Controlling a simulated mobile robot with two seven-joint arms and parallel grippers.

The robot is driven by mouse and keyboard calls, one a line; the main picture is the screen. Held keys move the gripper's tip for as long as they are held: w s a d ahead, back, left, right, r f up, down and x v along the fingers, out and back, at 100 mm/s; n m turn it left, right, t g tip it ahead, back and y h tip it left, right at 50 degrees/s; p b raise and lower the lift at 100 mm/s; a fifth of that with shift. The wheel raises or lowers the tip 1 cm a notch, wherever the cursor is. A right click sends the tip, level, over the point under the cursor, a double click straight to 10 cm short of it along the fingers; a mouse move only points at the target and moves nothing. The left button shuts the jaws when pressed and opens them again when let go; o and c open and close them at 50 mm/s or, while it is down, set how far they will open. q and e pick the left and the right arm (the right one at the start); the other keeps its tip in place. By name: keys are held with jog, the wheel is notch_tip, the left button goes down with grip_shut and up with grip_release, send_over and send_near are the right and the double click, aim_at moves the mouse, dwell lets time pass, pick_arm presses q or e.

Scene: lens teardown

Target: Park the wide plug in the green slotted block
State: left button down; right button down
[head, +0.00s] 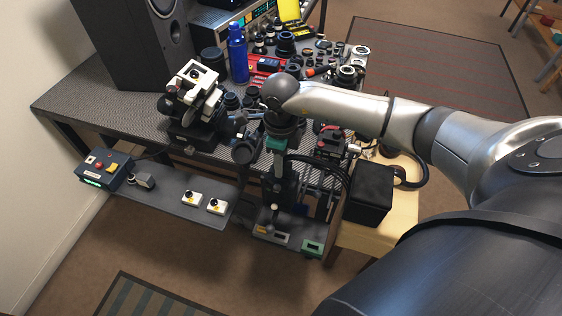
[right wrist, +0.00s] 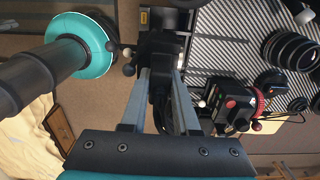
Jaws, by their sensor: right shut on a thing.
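The green slotted block (head: 313,247) sits at the front right of the low grey shelf, with a dark slot in its top. My right gripper (head: 273,205) points down above the shelf, to the left of the green block and apart from it. In the right wrist view its two grey fingers (right wrist: 162,78) are closed on a dark thing (right wrist: 160,48). I cannot make out its full shape, or whether it is the wide plug. My left gripper is not in view.
A grey slotted block (head: 271,233) stands left of the green one. A black box (head: 369,192) stands on the right. The workbench behind is crowded.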

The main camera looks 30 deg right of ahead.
jog(key=shift+r, duration=0.2)
jog(key=shift+r+p, duration=1.8)
jog(key=shift+r, duration=0.3)
